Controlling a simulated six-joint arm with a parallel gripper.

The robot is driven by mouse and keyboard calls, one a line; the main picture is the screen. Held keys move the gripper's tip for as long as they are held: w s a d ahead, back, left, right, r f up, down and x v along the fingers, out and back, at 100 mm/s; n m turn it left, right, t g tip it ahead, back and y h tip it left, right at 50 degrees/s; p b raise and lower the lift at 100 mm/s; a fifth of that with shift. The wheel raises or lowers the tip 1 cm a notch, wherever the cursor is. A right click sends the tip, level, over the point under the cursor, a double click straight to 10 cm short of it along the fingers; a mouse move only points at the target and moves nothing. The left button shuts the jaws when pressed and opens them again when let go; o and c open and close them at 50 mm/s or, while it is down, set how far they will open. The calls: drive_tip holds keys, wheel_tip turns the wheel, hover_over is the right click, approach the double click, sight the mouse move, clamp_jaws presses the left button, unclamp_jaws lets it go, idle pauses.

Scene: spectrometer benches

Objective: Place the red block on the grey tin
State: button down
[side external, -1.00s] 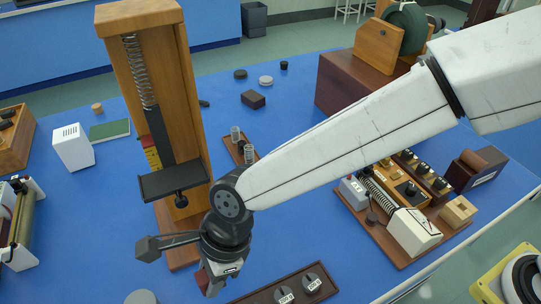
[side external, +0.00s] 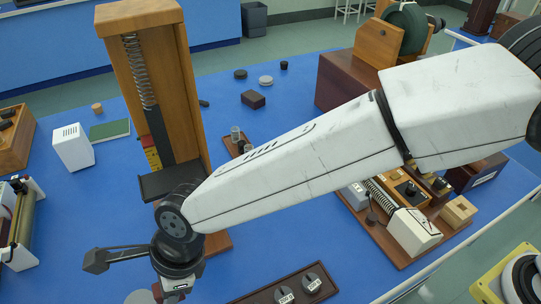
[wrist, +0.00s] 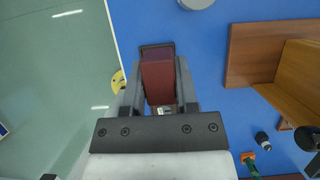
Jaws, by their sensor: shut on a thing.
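The red block (wrist: 158,80) is dark red and sits between the two fingers of my gripper (wrist: 157,68) in the wrist view. The fingers are shut on its sides, and the block points away from the wrist. The grey tin (wrist: 196,3) shows as a round grey top at the upper edge of the wrist view, ahead and to the right of the block and apart from it in the picture. In the side external view, part of the tin (side external: 138,297) shows at the bottom edge beside my gripper; the fingers and block are not visible there.
A tall wooden spring stand (side external: 150,60) rises close behind my gripper. A dark tray with two labelled round weights (side external: 285,297) lies to the right at the front. The wooden stand base (wrist: 255,55) is right of the block in the wrist view. The blue table's edge (wrist: 112,30) is at left.

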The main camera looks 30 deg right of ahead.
drive_tip(key=w+a+f, duration=0.2)
drive_tip(key=w+a, duration=0.1)
drive_tip(key=a, duration=0.1)
hover_over(134, 299)
drive_tip(key=s+d, duration=0.1)
drive_tip(key=s, duration=0.1)
drive_tip(key=shift+d+f, duration=0.2)
drive_tip(key=shift+f, duration=2.6)
drive_tip(key=shift+a+f, duration=0.1)
drive_tip(key=shift+f, duration=0.1)
drive_tip(key=shift+w+a+f, duration=0.15)
drive_tip(key=shift+w+f, duration=0.05)
drive_tip(key=shift+f, duration=1.5)
drive_tip(key=shift+f, duration=0.15)
drive_tip(key=shift+c, duration=1.8)
unclamp_jaws()
